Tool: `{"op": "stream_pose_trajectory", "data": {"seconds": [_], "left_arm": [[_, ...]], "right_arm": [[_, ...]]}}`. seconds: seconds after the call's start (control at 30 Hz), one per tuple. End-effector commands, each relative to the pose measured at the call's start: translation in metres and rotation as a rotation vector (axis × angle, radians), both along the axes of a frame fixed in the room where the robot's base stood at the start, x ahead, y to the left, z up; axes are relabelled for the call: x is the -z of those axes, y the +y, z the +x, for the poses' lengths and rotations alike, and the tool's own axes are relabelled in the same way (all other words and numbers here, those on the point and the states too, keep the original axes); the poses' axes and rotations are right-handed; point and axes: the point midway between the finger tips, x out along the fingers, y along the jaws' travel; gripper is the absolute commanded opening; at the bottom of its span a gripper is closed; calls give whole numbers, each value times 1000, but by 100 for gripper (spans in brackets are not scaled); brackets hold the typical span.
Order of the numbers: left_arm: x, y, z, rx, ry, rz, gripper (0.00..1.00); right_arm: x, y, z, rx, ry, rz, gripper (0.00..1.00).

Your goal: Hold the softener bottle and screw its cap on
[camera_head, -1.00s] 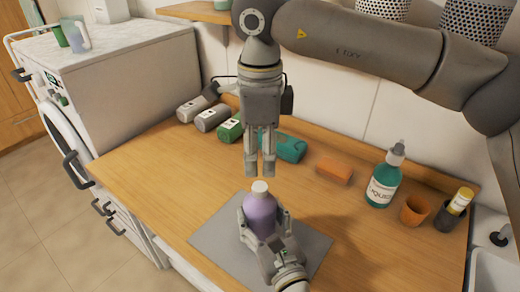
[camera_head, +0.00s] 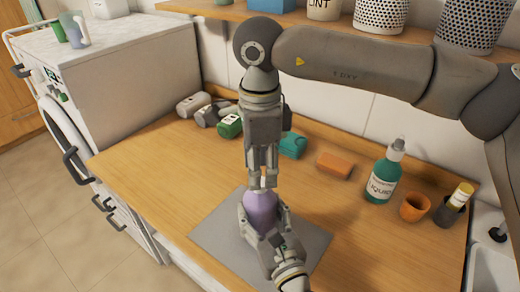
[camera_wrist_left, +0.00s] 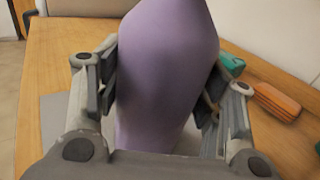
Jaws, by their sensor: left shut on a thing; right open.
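The purple softener bottle (camera_head: 261,211) stands upright on the grey mat (camera_head: 212,241). My left gripper (camera_head: 262,218) is shut around its body; in the left wrist view the bottle (camera_wrist_left: 167,75) sits between the two fingers of my left gripper (camera_wrist_left: 163,90). My right gripper (camera_head: 263,184) points straight down over the bottle's top, its open fingertips at the height of the cap. The white cap is mostly hidden behind those fingers, so I cannot tell whether they touch it.
The counter's left part is clear.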

Motion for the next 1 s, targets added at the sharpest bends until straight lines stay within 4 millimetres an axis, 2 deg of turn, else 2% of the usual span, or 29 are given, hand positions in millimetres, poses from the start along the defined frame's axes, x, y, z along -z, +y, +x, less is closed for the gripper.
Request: {"op": "stream_pose_trajectory", "data": {"seconds": [0.1,0.23,0.6,0.93,1.0], "left_arm": [[1,0,0,0,2,0,0],[1,0,0,0,2,0,0],[1,0,0,0,2,0,0],[1,0,0,0,2,0,0],[1,0,0,0,2,0,0]], "right_arm": [[17,-1,0,1,1,-1,45],[29,0,0,2,0,1,45],[34,0,0,2,-1,1,45],[34,0,0,2,-1,1,4],[34,0,0,2,-1,1,0]]}}
